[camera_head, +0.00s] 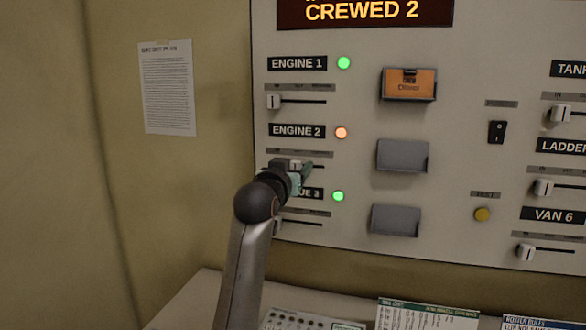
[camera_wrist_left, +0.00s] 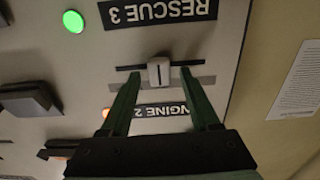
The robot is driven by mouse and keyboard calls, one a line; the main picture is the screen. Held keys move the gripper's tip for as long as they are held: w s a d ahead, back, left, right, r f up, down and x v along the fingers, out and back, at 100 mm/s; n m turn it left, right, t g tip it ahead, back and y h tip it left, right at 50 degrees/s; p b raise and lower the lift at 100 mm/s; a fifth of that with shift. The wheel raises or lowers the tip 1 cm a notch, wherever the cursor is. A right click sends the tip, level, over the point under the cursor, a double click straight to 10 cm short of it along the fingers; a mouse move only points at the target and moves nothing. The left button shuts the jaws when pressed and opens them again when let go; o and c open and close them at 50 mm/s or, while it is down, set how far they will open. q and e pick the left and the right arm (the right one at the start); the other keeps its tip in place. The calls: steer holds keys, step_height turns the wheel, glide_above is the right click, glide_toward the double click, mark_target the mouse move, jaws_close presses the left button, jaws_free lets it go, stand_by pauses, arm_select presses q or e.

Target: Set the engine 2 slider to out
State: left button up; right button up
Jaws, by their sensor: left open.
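The engine 2 slider is a white knob (camera_wrist_left: 158,72) on a short dark track, under the ENGINE 2 label (camera_head: 297,131) in the head view. The wrist view shows the panel upside down, with the knob near the middle of its track. My left gripper (camera_head: 292,169) is at this slider, its arm rising from below. In the wrist view my left gripper (camera_wrist_left: 158,78) is open, one green finger on each side of the knob, with small gaps visible. The head view hides part of the track behind the gripper. My right gripper is not in view.
The engine 2 light (camera_head: 341,132) glows orange; the engine 1 light (camera_head: 344,63) is green. The engine 1 slider (camera_head: 274,101) is at its track's left end. My arm partly covers the RESCUE 3 label and slider. Grey holders (camera_head: 403,156) stick out to the right.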

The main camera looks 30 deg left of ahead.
arm_select(q)
steer(key=shift+s, duration=0.1)
steer(key=b+v, duration=0.2)
steer(key=v, duration=1)
steer(key=shift+s, duration=0.2)
steer(key=shift+f, duration=0.1)
